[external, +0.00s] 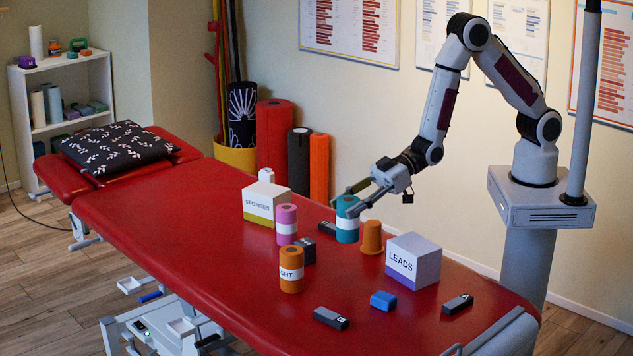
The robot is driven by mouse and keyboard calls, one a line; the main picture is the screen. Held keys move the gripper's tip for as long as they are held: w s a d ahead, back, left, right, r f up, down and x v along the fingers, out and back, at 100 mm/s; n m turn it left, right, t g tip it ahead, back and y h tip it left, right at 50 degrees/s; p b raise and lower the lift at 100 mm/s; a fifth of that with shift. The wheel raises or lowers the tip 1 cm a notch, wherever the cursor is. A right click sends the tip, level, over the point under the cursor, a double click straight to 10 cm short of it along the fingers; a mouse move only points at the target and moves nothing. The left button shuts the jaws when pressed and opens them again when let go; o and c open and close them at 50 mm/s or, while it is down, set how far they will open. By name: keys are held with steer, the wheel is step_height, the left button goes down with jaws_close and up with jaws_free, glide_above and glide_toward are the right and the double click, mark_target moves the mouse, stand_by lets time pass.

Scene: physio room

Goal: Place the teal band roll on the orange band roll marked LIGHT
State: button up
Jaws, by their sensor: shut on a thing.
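The teal band roll (347,221) with a white label stands upright on the red treatment table, right of centre. My gripper (350,201) is shut on it around its upper part, reaching in from the right. I cannot tell whether the roll touches the table or is slightly raised. The orange band roll (291,282) stands upright nearer the front. Its white label shows "GHT", the rest turned out of sight. Its top is clear.
A pink roll (287,212), a dark block (306,252) and the SPONGES box (265,204) stand left of my gripper. An orange cup (371,238) and the LEADS box (413,261) stand right. Small blocks (331,318) lie along the front of the red table (215,265).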

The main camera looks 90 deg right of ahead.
steer(key=w+a+r+n+y, duration=0.1)
steer(key=w+a+r, duration=0.7)
steer(key=w+r, duration=0.3)
steer(key=w, duration=0.3)
steer(key=shift+a+r, duration=0.2)
stand_by(0.3)
steer(key=shift+f, duration=0.1)
step_height(320, 180, down, 6)
stand_by(0.6)
steer(key=shift+f, duration=0.15)
steer(key=shift+f, duration=1.8)
